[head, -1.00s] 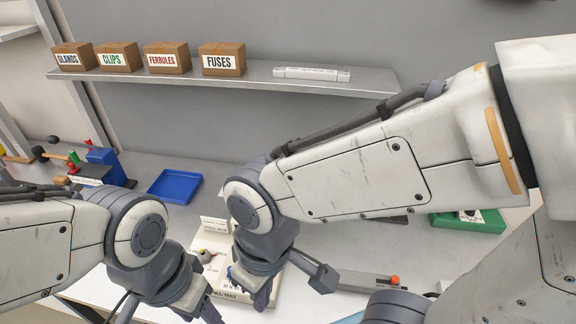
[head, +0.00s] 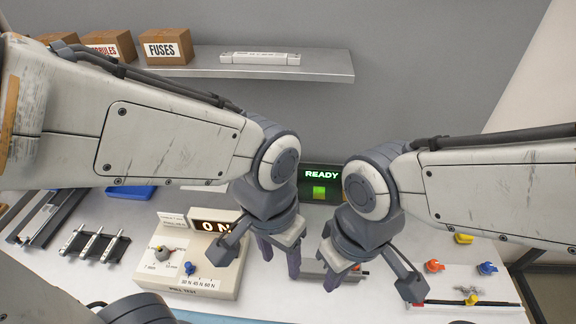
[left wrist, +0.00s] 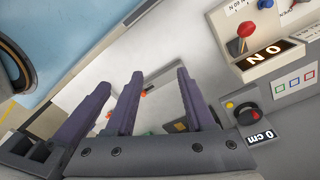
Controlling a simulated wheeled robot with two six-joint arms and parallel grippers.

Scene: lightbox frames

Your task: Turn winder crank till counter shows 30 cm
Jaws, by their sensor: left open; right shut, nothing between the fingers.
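The counter (left wrist: 259,137) reads 0 cm in the left wrist view, at the lower right. Just above it is a dark round knob (left wrist: 248,115) with a red part, beside a yellow button; I cannot tell whether this is the winder crank. In the head view the counter is not readable and no crank can be made out. My left gripper (head: 280,260) is open and empty above the bench, right of the pull tester. My right gripper (head: 327,264) is shut and empty close to its right. My arms hide part of the bench behind.
The pull tester (head: 170,284) has a lit 0 N display and a red-knobbed lever in the left wrist view (left wrist: 246,31). A screen (head: 319,174) reads READY behind. Metal clamps (head: 92,243) lie left, a coloured-knob board (head: 465,279) right. A shelf (head: 205,65) holds boxes.

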